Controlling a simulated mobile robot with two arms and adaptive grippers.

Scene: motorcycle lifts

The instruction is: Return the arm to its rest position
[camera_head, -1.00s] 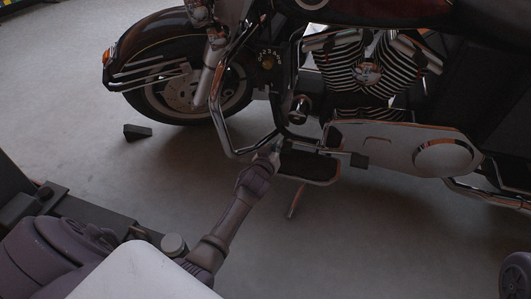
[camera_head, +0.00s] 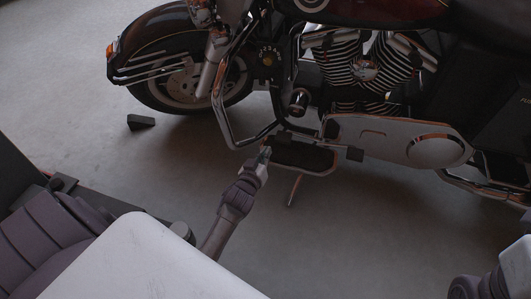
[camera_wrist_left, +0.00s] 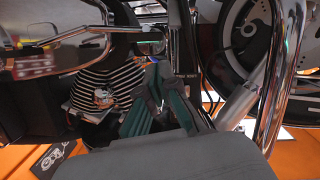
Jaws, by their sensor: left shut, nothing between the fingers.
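My left gripper (camera_head: 265,154) is small in the head view, at the end of my forearm, near the front end of the motorcycle's black footboard (camera_head: 301,156). The left wrist view shows its fingers (camera_wrist_left: 160,88) close together and empty, with teal inner parts. The motorcycle (camera_head: 366,70) stands across the top of the head view, and the fingers appear just in front of its lower side. I cannot tell whether they touch it. My right gripper is not recognisable in the frames.
The chrome crash bar (camera_head: 226,112) curves down close to my left gripper. A kickstand (camera_head: 295,190) reaches toward the floor below the footboard. A small dark wedge (camera_head: 141,122) lies near the front wheel (camera_head: 190,88). The grey floor between is clear.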

